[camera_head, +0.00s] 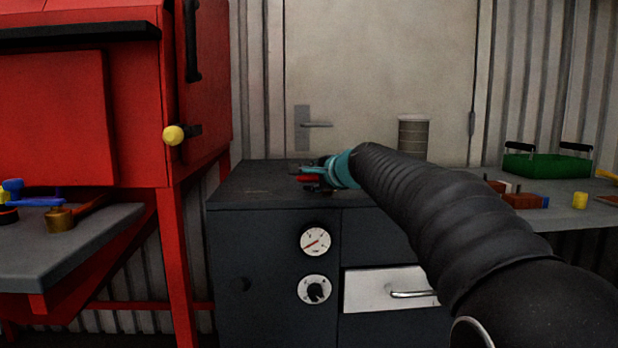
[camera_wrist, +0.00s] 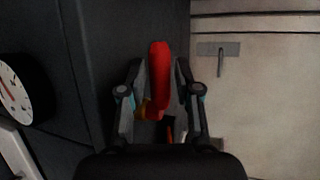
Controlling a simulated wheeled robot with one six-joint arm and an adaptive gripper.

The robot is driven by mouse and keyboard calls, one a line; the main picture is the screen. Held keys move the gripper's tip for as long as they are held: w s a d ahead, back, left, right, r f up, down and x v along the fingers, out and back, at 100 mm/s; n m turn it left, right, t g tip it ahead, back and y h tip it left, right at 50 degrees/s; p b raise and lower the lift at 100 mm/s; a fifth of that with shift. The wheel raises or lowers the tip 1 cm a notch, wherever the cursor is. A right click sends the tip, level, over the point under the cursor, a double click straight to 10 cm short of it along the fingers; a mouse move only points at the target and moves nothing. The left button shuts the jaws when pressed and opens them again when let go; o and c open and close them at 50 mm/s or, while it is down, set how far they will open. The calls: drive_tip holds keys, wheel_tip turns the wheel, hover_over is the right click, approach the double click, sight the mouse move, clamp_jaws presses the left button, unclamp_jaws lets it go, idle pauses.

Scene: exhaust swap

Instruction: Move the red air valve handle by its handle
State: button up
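The red air valve handle (camera_wrist: 159,70) shows as a long red bar in the wrist view, with a small orange-brown part near its lower end. My gripper (camera_wrist: 161,82) has one finger on each side of the bar. A narrow dark gap shows on both sides, so the fingers look open around the handle and apart from it. In the head view the red handle (camera_head: 312,178) shows just above the front top edge of the dark cabinet (camera_head: 262,240). My gripper (camera_head: 322,170) is at the handle there, with its teal part behind. My arm hides what lies to the right.
The cabinet front has a gauge (camera_head: 315,241), a dial (camera_head: 314,289) and a white drawer (camera_head: 385,290). A ribbed grey can (camera_head: 413,136) stands behind my arm. A green crate (camera_head: 546,165) is at the right, and a red machine (camera_head: 85,120) stands at the left.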

drive_tip(key=shift+x, duration=0.8)
drive_tip(key=shift+c, duration=0.3)
clamp_jaws()
